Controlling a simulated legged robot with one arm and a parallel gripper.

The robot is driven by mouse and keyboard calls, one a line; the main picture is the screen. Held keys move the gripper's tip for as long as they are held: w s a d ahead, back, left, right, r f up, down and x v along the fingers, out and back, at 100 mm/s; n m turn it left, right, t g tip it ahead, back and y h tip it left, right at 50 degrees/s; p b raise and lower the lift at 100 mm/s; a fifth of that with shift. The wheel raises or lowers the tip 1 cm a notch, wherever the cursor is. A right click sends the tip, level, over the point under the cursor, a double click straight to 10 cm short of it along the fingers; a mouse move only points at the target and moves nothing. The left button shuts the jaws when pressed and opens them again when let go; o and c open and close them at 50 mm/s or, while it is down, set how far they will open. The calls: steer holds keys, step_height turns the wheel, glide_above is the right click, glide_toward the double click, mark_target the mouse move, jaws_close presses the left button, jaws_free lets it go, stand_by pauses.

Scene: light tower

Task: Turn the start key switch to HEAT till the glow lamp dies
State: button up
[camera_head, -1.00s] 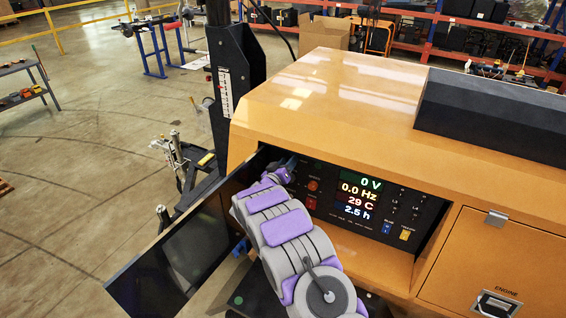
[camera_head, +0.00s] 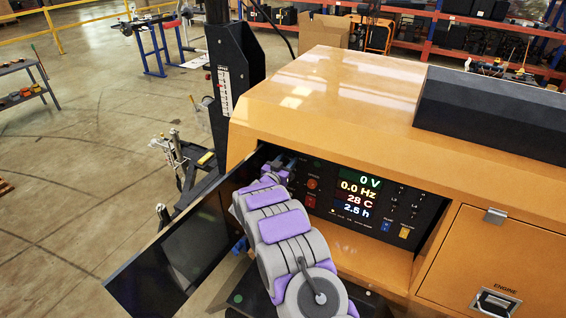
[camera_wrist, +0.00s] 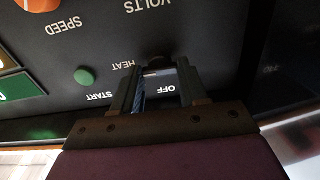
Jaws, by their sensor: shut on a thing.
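My gripper (camera_wrist: 157,72) is shut on the start key switch (camera_wrist: 155,62) in the wrist view. One finger is on each side of the switch, which is dark and mostly hidden between them. The labels OFF, HEAT and START show upside down around it; the switch's pointing direction cannot be made out. A green round lamp or button (camera_wrist: 85,76) sits beside HEAT and looks dull; I cannot tell whether it is the glow lamp. In the head view my gripper (camera_head: 279,166) reaches into the panel's left end, and my arm hides the switch.
The black control panel (camera_head: 345,222) has lit readouts: 0 V, 0.0 Hz, 28 C, 2.5 h. It sits recessed in the orange housing (camera_head: 300,115). An open dark door (camera_head: 185,255) stands left of my arm. An orange SPEED knob (camera_wrist: 38,4) is near the gripper.

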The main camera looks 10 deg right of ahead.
steer(key=shift+a+f, duration=0.15)
steer(key=shift+a, duration=0.05)
steer(key=o, duration=1.1)
steer(key=shift+w+a, duration=0.1)
steer(key=shift+a, duration=0.05)
steer(key=shift+c, duration=0.2)
steer(key=p+v, duration=0.1)
steer(key=v, duration=1.6)
steer(key=shift+s+a, duration=0.2)
steer(key=shift+s, duration=0.05)
